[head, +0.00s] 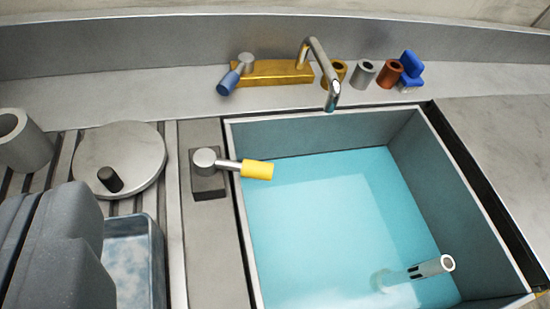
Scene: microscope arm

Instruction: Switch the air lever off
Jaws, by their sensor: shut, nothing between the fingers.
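A lever with a yellow handle (257,170) sits on a dark grey plate on the sink's left rim. Its handle points right, over the basin. A second lever with a blue handle (229,83) sits at the left end of the yellow bar behind the sink. Its handle points forward and left. I see no label, so I cannot tell which is the air lever. My gripper (42,197) appears as two grey blocks at the lower left, side by side and shut. It is apart from both levers, and its lower part is cut off.
A round grey lid (119,155), a grey cylinder (22,140) and a blue tray (134,260) are on the slatted left side. The right counter is clear.

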